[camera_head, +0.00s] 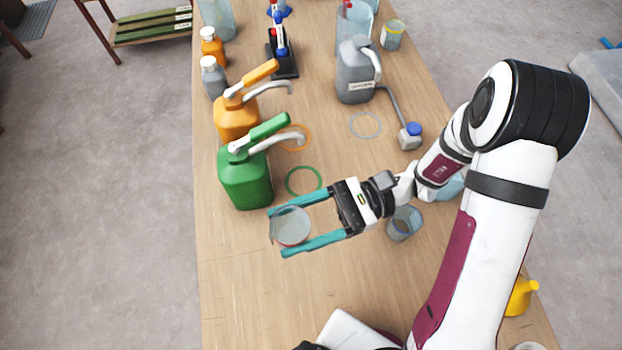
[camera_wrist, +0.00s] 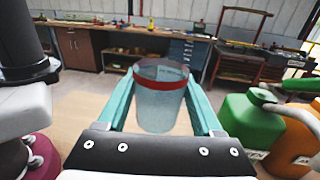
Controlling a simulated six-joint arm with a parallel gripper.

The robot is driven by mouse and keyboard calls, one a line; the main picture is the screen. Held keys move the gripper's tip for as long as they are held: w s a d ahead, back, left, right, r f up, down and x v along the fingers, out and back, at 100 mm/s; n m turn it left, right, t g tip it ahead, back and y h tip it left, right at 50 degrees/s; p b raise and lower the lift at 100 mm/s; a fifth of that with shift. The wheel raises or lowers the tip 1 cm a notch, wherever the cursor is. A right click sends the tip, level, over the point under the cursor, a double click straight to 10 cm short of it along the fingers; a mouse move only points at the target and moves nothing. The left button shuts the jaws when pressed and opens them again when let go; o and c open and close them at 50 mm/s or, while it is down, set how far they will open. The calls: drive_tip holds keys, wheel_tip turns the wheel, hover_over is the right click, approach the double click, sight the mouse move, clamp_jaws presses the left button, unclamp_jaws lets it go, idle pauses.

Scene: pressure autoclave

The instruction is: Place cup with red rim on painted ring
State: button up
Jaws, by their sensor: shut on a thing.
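The clear cup with the red rim (camera_head: 291,226) is held between the two teal fingers of my gripper (camera_head: 290,229). Three painted rings lie on the table: a green ring (camera_head: 303,168), an orange ring (camera_head: 306,144) and a pale grey-blue ring (camera_head: 379,133). All three are behind the gripper and look empty.
A green pump jug (camera_head: 244,182) and an orange one (camera_head: 236,119) stand at the table's left edge. A grey jug (camera_head: 353,88) stands behind the pale ring. Another clear cup (camera_head: 403,224) stands near my wrist. The front left of the wooden table (camera_head: 245,290) is clear.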

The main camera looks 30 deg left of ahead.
drive_tip(key=w+d+f+m+t+y, duration=0.1)
drive_tip(key=w+f+m+t+y, duration=0.15)
drive_tip(key=w+m+t, duration=0.75)
drive_tip(key=w+d+f+m+t+y, duration=0.1)
drive_tip(key=w+m+t+y, duration=0.35)
drive_tip(key=w+t, duration=0.55)
drive_tip(key=shift+m+t+h, duration=0.45)
drive_tip(key=shift+t+h, duration=0.05)
drive_tip(key=shift+t, duration=0.2)
drive_tip(key=s+a+f, duration=0.1)
drive_tip(key=a+f, duration=0.1)
drive_tip(key=a, duration=0.1)
drive_tip(key=s+a+f, duration=0.2)
drive_tip(key=a, duration=0.2)
drive_tip(key=s+a+f, duration=0.1)
drive_tip(key=a+f, duration=0.2)
drive_tip(key=a, duration=0.1)
drive_tip(key=shift+s+f, duration=0.1)
drive_tip(key=shift+s, duration=0.3)
wheel_tip(320, 180, down, 3)
drive_tip(key=shift+f, duration=0.45)
drive_tip(key=shift+f, duration=0.2)
drive_tip(key=o, duration=1.3)
